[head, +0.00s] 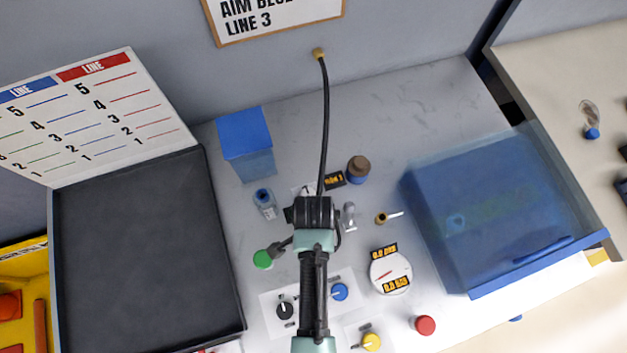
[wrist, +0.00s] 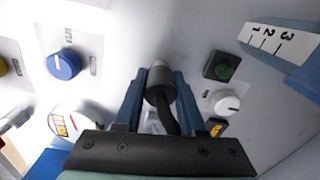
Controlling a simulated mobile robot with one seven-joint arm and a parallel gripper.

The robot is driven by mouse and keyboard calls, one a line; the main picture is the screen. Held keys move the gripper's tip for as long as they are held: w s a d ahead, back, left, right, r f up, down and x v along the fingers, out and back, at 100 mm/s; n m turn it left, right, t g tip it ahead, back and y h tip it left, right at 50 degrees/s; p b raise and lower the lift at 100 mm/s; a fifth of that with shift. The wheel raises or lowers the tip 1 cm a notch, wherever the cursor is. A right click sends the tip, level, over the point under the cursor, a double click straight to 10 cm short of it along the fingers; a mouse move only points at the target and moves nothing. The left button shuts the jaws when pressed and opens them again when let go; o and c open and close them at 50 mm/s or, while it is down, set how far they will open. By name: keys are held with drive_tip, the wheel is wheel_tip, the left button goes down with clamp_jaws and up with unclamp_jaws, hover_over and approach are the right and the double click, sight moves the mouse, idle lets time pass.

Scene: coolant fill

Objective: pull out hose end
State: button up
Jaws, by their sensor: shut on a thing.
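The black hose (head: 326,110) hangs from a brass fitting (head: 319,54) on the back wall and runs down to my gripper (head: 313,212). In the wrist view, the blue fingers of my gripper (wrist: 160,85) are shut on the hose end (wrist: 158,76), a grey collar with the black hose (wrist: 170,116) curving back from it. The far tip of the hose end points at the pale surface. I cannot tell whether it sits in a port or is clear of it. In the head view my gripper and arm hide the hose end.
A blue box (head: 246,145), a small bottle (head: 265,203) and a brown-capped jar (head: 358,169) stand near my gripper. A round gauge (head: 390,272) and several knobs are close on the right and below. A dark tray (head: 140,255) lies left, a translucent blue bin (head: 490,210) right.

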drive_tip(key=shift+r, duration=0.1)
drive_tip(key=shift+r+p, duration=2.45)
drive_tip(key=shift+p, duration=0.2)
